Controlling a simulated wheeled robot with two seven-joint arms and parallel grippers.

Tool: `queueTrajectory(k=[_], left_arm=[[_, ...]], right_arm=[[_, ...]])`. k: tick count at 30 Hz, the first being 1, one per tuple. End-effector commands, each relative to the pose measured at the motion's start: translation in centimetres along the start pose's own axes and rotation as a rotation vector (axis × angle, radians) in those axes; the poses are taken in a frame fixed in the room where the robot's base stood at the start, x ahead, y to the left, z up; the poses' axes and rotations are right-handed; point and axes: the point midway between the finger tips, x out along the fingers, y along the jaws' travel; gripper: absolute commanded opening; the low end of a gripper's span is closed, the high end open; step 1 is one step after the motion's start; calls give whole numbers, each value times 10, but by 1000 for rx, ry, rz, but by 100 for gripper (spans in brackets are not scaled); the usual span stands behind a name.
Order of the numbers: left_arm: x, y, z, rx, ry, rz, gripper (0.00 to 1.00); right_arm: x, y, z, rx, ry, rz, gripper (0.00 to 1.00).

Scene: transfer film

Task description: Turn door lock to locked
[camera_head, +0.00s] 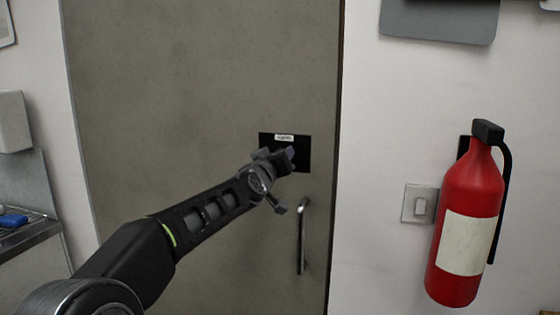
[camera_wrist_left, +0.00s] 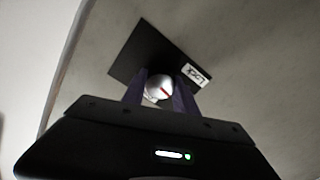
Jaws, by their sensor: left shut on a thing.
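The grey door (camera_head: 190,90) fills the middle of the head view and is closed. A black lock plate (camera_head: 303,160) with a small white label sits near its right edge. My left gripper (camera_head: 290,155) reaches the plate. In the left wrist view its two purple-grey fingers (camera_wrist_left: 158,95) stand on either side of the knob and are shut on it. The knob is hidden in the head view. My right gripper is in neither view.
A vertical metal door handle (camera_head: 302,236) is just below the plate, close under my left wrist. A red fire extinguisher (camera_head: 466,225) and a light switch (camera_head: 419,205) are on the wall to the right. A counter edge (camera_head: 30,235) is at far left.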

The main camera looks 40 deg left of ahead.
Motion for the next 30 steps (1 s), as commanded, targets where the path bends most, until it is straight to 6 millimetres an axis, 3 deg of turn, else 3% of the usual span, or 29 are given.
queueTrajectory(k=[9, 24, 25, 30], left_arm=[[0, 0, 2, -147, -3, 0, 0], [0, 0, 1, -175, -3, 0, 0], [0, 0, 1, -174, -3, 0, 35], [0, 0, 1, -173, -2, 0, 49]], right_arm=[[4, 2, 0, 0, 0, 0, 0], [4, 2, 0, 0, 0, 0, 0], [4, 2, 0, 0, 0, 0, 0], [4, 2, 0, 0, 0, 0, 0]])
